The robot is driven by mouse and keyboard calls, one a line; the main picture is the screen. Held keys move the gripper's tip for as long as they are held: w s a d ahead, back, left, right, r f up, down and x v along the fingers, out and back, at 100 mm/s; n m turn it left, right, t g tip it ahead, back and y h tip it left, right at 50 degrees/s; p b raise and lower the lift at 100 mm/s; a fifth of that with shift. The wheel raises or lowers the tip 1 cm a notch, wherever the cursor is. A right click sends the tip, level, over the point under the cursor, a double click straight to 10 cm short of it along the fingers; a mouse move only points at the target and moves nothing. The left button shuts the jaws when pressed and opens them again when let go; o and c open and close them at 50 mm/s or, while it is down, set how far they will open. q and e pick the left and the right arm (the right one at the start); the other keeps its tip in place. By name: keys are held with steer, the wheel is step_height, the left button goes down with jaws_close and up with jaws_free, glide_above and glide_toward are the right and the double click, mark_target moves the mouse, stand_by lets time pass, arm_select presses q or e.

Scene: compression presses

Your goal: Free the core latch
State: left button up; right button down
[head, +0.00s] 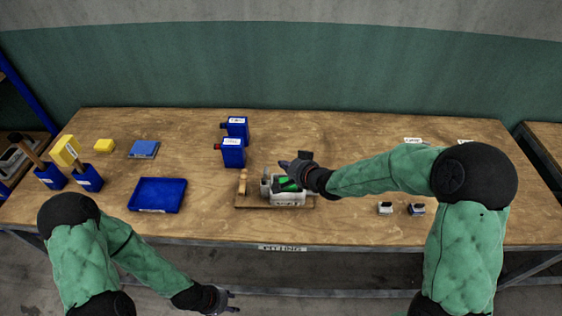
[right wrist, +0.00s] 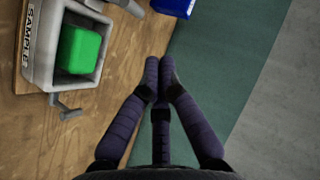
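A grey press box (head: 289,198) labelled SAMPLE sits on a wooden board (head: 247,204) at the table's front middle. In the right wrist view the box (right wrist: 37,75) holds a green block (right wrist: 78,50). A small grey bent lever (right wrist: 66,108) sticks out from the box's side; I cannot tell for sure that it is the core latch. My right gripper (head: 284,164) hovers by the box's far side; its fingertips (right wrist: 160,62) are together, empty and apart from the lever. My left gripper (head: 236,301) hangs before the table's front edge, fingers apart and empty.
Two small blocks (head: 385,208) lie to the right. The table between tray and board is clear.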

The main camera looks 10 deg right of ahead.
arm_select(q)
steer(key=shift+d+r+p, duration=0.2)
steer(key=shift+r+p, duration=0.3)
steer(key=shift+r, duration=0.1)
arm_select(e)
steer(key=d+f+v, duration=0.1)
steer(key=v, duration=0.5)
steer(key=shift+s+r, duration=0.15)
steer(key=shift+s, duration=0.05)
steer(key=shift+d, duration=0.1)
